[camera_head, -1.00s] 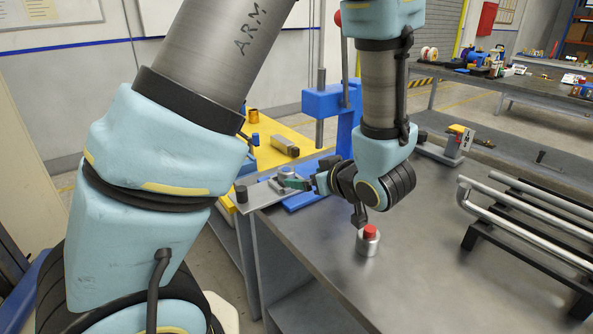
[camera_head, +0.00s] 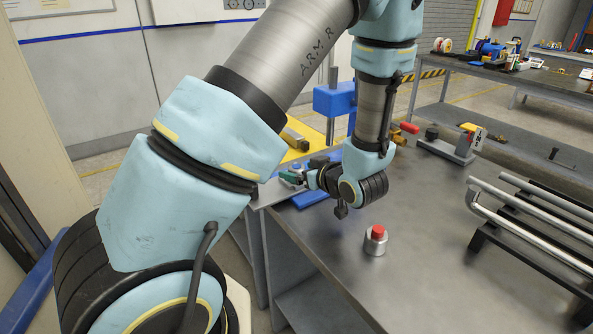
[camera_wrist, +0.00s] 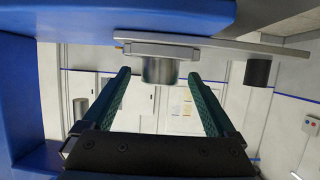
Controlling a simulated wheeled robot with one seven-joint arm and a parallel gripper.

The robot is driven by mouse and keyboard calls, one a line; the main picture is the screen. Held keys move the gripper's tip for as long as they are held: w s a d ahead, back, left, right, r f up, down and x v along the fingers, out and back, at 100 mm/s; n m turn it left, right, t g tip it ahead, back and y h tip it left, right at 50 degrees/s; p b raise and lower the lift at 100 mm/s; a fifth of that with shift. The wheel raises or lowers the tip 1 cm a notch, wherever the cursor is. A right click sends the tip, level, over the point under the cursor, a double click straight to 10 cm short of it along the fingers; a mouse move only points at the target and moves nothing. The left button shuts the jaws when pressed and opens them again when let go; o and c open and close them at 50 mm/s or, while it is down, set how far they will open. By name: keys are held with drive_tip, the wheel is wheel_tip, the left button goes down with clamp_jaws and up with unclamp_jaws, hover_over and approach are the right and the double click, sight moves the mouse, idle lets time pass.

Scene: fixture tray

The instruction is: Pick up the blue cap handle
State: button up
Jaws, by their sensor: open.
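I cannot make out a blue cap handle for certain now; the yellow surface where a small blue-topped piece showed earlier is partly behind my arm. My gripper (camera_head: 291,178) has green fingers, points left in the head view and is open over a grey plate (camera_head: 269,193). In the wrist view my gripper (camera_wrist: 160,76) has its fingers apart, with a grey metal cylinder (camera_wrist: 159,71) ahead between the tips. The cylinder is on the plate (camera_wrist: 225,43). I cannot tell whether the fingers reach around it.
A dark cylinder (camera_wrist: 257,71) is on the plate to the right. A blue fixture (camera_head: 334,99) stands close by my wrist; blue surface (camera_wrist: 20,95) fills the wrist view's left. A red-topped metal piece (camera_head: 376,240) and pipes on a black rack (camera_head: 485,238) stand on the bench.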

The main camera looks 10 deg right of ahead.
drive_tip(key=shift+w+a+f, duration=0.1)
drive_tip(key=shift+w+f, duration=0.05)
drive_tip(key=shift+w, duration=0.15)
drive_tip(key=shift+c, duration=0.3)
clamp_jaws()
